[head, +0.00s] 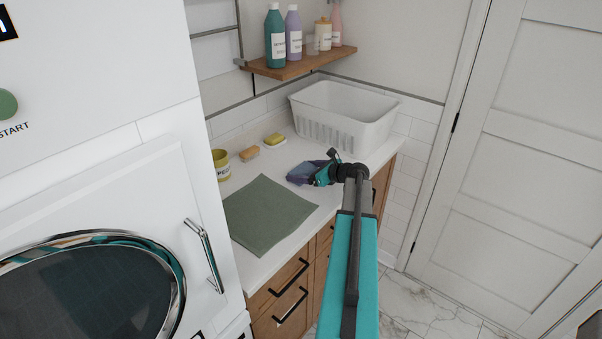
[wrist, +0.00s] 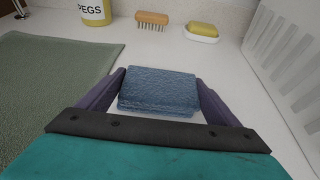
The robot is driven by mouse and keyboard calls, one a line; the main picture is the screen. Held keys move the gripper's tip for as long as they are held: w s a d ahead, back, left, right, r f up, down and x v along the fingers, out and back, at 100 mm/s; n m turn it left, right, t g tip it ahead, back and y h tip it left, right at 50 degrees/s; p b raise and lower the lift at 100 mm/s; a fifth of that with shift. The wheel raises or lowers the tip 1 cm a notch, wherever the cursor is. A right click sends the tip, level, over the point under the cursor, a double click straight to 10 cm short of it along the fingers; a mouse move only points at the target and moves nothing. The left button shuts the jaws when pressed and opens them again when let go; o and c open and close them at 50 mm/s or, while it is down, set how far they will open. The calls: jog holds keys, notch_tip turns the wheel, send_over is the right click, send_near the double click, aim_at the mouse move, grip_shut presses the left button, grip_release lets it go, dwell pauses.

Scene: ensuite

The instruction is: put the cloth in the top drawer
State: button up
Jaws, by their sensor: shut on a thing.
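The cloth is a blue folded cloth (wrist: 157,90), held between the two purple fingers of my gripper (wrist: 160,98) in the wrist view. In the head view the cloth (head: 302,170) shows at the gripper (head: 308,172), over the white counter right of the green mat. My gripper is shut on the cloth. I cannot tell whether the cloth touches the counter. Wooden drawers with black handles (head: 284,290) are under the counter; the drawer fronts look closed. My arm hides part of the cabinet front.
A green mat (head: 266,215) lies on the counter (head: 240,262). Behind are a yellow pegs pot (head: 221,166), a brush (head: 249,153) and a sponge on a dish (head: 275,140). A white basket (head: 343,115) stands at the back right. A white washing machine (head: 120,180) is at left.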

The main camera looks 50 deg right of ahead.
jog(key=shift+f, duration=0.2)
jog(key=o, duration=1)
jog(key=shift+r, duration=0.2)
jog(key=b+v, duration=0.3)
jog(key=v, duration=0.9)
